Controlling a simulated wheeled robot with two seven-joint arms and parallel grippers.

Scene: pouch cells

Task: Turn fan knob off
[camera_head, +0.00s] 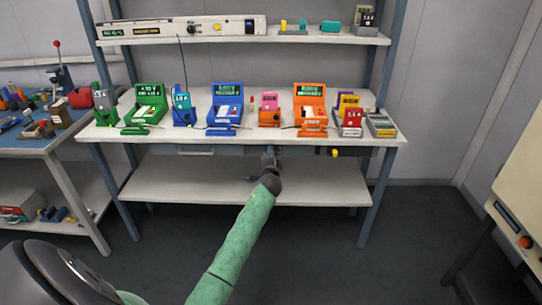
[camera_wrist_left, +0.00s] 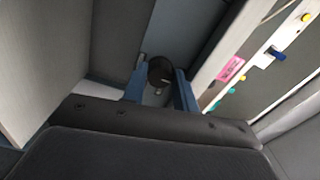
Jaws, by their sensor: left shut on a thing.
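My left gripper (camera_head: 269,156) reaches to the front edge of the workbench, just under its top. In the left wrist view, the two blue fingers (camera_wrist_left: 160,88) are closed on a round dark knob (camera_wrist_left: 160,70) with a light mark on its face. In the head view the gripper hides this knob. I cannot read the knob's setting or any label. My right gripper is not in view.
The workbench (camera_head: 340,139) holds a row of green, blue and orange testers with displays. A yellow knob (camera_head: 334,152) sits on its front edge, right of my gripper. A lower shelf (camera_head: 240,180) lies beneath. A blue side table (camera_head: 30,145) stands at left. The floor in front is clear.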

